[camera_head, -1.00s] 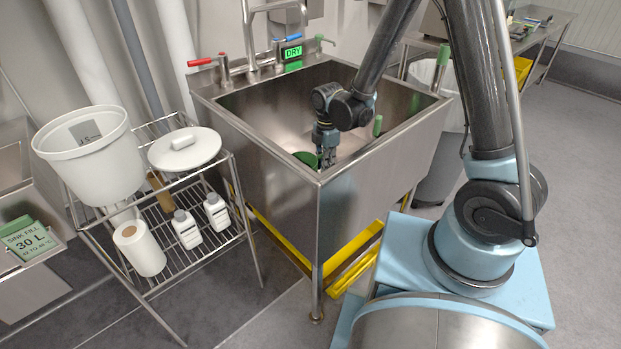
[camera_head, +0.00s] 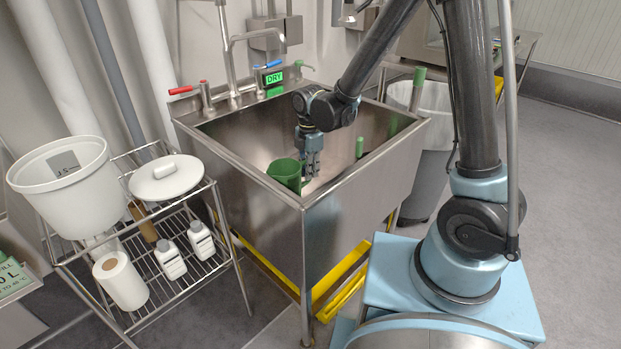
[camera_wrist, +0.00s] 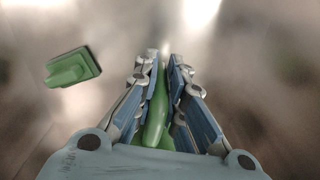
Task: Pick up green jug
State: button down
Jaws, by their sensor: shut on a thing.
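The green jug (camera_head: 284,174) is at the near left corner of the steel sink (camera_head: 340,187), with its upper part showing above the front wall. My gripper (camera_head: 308,172) points down beside the jug's right side and is shut on it. In the wrist view, a green part of the jug (camera_wrist: 158,112), likely its handle, lies between the two fingers of my gripper (camera_wrist: 166,75). The jug's lower part is hidden behind the sink wall.
A green-handled item (camera_head: 360,147) stands in the sink on the right; a green block (camera_wrist: 72,67) shows in the wrist view. A wire rack (camera_head: 190,228) with a white bucket (camera_head: 62,185), lid (camera_head: 166,178) and bottles stands left.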

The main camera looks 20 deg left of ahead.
jog(key=w+a, duration=0.2)
jog(key=w, duration=0.7)
jog(key=w+a, duration=0.2)
jog(key=w, duration=0.8)
jog(key=shift+r, duration=0.15)
jog(key=shift+w, duration=0.1)
